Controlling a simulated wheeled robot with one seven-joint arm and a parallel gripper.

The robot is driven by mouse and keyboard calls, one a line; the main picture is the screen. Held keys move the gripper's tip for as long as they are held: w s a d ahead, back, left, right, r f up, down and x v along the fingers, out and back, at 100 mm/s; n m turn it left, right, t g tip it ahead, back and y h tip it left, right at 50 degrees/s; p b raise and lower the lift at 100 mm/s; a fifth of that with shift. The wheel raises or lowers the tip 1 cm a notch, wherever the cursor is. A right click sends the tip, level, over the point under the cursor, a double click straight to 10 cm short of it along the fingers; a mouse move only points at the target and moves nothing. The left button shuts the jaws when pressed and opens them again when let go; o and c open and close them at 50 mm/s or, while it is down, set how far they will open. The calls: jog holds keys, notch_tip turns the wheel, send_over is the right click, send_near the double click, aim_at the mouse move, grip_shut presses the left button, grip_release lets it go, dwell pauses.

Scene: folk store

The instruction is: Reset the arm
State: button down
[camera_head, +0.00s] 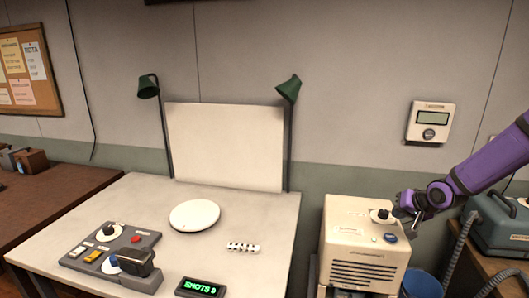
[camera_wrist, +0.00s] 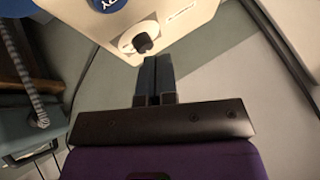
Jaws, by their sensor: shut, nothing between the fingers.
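My purple arm reaches in from the right in the head view. My gripper (camera_head: 405,207) is beside the upper right of a cream machine (camera_head: 362,238), close to its black knob (camera_head: 381,215). In the wrist view the two dark fingers of my gripper (camera_wrist: 155,60) are together with nothing between them. The black knob (camera_wrist: 142,43) on its white dial is just beyond the fingertips, and I cannot tell if they touch it.
A white table (camera_head: 270,210) holds a round white disc (camera_head: 194,215), a control box (camera_head: 105,245) and a green-lit display (camera_head: 200,288). A teal machine (camera_head: 497,225) with a hose stands at the right. A panel (camera_head: 432,122) hangs on the wall.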

jog(key=s+a+r+n+g+h, duration=0.1)
jog(key=s+a+r+n+h, duration=0.2)
jog(key=s+r, duration=0.55)
jog(key=s+a+r+g+h, duration=0.2)
jog(key=s+a+r, duration=0.35)
jog(key=r, duration=0.55)
jog(key=s+a+r+y, duration=0.1)
jog(key=s+a+r, duration=0.2)
jog(key=s, duration=0.6)
jog(key=s+a+r+n+y, duration=0.1)
jog(key=s+a+r, duration=0.2)
jog(key=s, duration=0.7)
jog(key=shift+a+r, duration=0.35)
jog(key=shift+r, duration=0.45)
